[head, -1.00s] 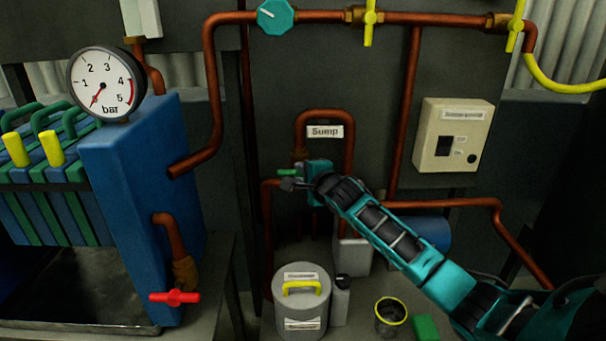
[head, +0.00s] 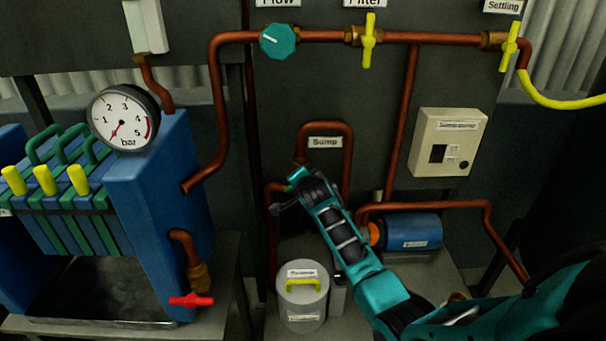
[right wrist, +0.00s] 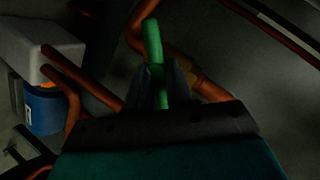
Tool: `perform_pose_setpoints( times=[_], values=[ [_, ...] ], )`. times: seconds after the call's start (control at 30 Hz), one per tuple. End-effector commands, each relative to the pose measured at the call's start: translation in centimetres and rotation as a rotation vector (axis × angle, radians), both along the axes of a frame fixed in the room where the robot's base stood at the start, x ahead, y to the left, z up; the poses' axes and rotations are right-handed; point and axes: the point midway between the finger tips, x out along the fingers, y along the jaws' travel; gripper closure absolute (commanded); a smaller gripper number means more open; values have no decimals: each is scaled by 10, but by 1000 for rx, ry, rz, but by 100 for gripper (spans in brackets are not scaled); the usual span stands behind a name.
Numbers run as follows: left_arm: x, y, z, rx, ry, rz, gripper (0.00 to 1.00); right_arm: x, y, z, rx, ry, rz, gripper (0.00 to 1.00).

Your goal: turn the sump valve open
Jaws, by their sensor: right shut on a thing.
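The sump valve has a green lever handle (right wrist: 153,42), which stands between the fingers of my right gripper (right wrist: 163,88) in the right wrist view. My right gripper is shut on this handle. In the head view the right gripper (head: 290,193) is at the left leg of the copper loop under the "Sump" label (head: 324,142). Only a small bit of green shows there; my wrist hides most of the valve body. My left gripper is not in view.
A blue pump (head: 413,232) and a grey lidded canister (head: 302,300) stand near my right arm. A red-handled tap (head: 191,300) and a pressure gauge (head: 124,118) are on the left. A switch box (head: 447,142) hangs on the right panel.

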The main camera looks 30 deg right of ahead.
Motion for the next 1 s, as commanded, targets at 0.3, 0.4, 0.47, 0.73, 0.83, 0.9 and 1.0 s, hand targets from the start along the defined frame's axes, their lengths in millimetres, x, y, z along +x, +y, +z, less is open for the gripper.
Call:
perform_pose_setpoints(
  times=[0.3, 0.4, 0.47, 0.73, 0.83, 0.9, 1.0],
  values=[
    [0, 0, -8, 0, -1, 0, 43, 1, 3, -6, -252, 164, 0, 100],
    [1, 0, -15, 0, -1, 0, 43, 1, 4, -6, -333, 212, 0, 100],
    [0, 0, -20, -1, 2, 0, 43, 1, 4, -7, -381, 242, -1, 100],
    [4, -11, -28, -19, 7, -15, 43, 2, 4, -7, -570, 357, -2, 100],
    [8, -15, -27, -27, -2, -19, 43, 2, 4, -7, -624, 389, -2, 100],
    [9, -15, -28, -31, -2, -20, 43, 2, 4, -6, -655, 408, -2, 100],
    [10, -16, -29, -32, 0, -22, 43, 3, 5, -5, -693, 431, -2, 100]
  ],
)
